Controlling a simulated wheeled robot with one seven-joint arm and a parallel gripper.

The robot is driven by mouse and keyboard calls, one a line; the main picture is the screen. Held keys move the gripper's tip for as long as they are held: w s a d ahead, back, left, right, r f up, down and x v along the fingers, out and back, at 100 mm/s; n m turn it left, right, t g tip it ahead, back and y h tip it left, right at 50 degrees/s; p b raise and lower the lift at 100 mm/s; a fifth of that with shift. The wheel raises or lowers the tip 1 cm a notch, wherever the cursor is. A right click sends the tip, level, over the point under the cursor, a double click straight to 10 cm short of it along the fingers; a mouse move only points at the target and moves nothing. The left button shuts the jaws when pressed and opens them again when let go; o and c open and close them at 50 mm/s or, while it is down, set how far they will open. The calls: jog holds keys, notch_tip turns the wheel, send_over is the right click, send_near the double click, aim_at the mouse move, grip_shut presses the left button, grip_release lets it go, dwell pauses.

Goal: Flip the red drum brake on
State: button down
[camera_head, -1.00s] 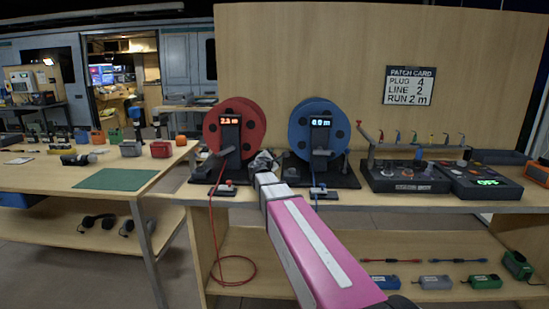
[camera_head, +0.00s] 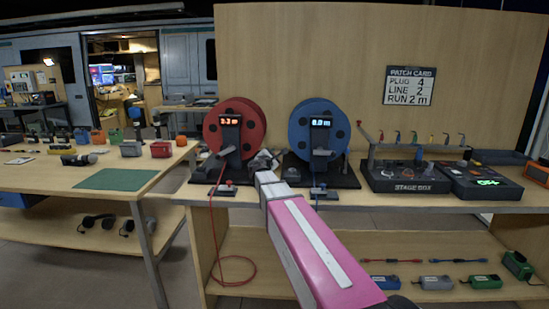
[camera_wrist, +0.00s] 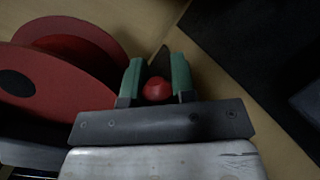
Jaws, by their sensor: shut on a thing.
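The red drum (camera_head: 252,120) stands upright on a black base on the bench, with a lit display (camera_head: 231,121) on its front post. A small black box with a red knob (camera_head: 228,183) sits in front of it, and a red cable hangs from there. My gripper (camera_head: 262,160) is at the right side of the red drum, between it and the blue drum (camera_head: 300,125). In the wrist view, its green fingers (camera_wrist: 156,85) are shut on a round red knob (camera_wrist: 157,90), with the red drum (camera_wrist: 60,75) at left. I cannot tell which part this knob belongs to.
A stage box (camera_head: 405,185) and a panel with a green display (camera_head: 487,182) stand to the right on the bench. A patch card (camera_head: 410,86) hangs on the back board. A table with a green mat (camera_head: 115,179) is at left. Bench space between the drums is narrow.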

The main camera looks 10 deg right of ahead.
jog(key=shift+w+a+r+n+t+y, duration=0.1)
jog(key=shift+w+a+r+n+t, duration=0.35)
jog(key=shift+a+n, duration=1)
jog(key=shift+w+a+r+n+t+y, duration=0.15)
jog(key=shift+a+r+n+t, duration=0.55)
jog(key=shift+n, duration=1.25)
jog(key=shift+w+a+r+n+t+y, duration=0.1)
jog(key=shift+w+a+r+n+t, duration=0.3)
jog(key=shift+a+n, duration=1.1)
jog(key=shift+s+d+n, duration=0.1)
jog(key=shift+d+n, duration=0.1)
jog(key=shift+n, duration=0.1)
jog(key=c, duration=0.9)
grip_release()
jog(key=shift+c, duration=0.2)
jog(key=v, duration=1)
jog(key=shift+s+a+f, duration=0.1)
jog(key=shift+s+a, duration=0.15)
jog(key=shift+s, duration=0.05)
